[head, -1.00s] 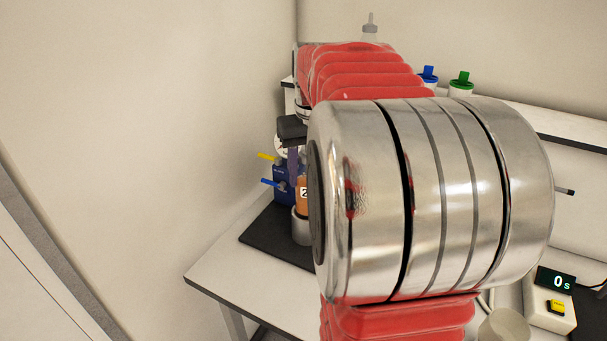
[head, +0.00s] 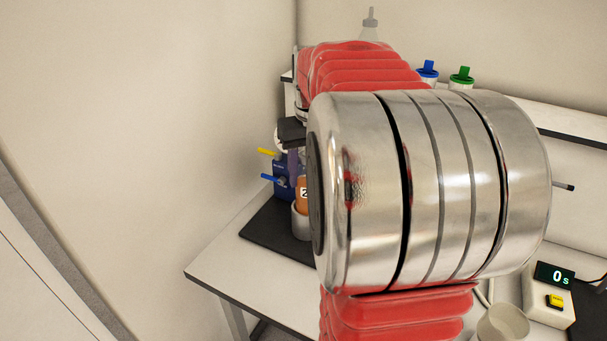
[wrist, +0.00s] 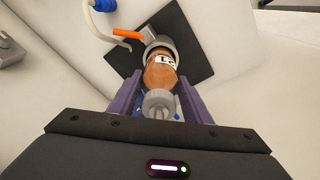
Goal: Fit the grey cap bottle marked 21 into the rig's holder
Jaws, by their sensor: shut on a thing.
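The bottle (wrist: 160,72) is amber with a grey cap and a white label; only part of the label's marking shows, so I cannot read the full number. My gripper (wrist: 158,104) is shut on the bottle, with purple fingers on both sides near the cap. The rig's holder (wrist: 157,43) is a grey cup on a black mat, and the bottle's lower end is at its mouth and appears partly inside. In the head view the bottle (head: 302,194) stands over the grey holder (head: 301,222), partly hidden by my arm.
A blue rig body (head: 283,180) with yellow and blue levers stands just behind the holder. The black mat (head: 265,232) lies near the table's left edge. Blue-capped (head: 427,70) and green-capped (head: 461,77) bottles stand on the back shelf. A timer (head: 555,280) reads 0 s.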

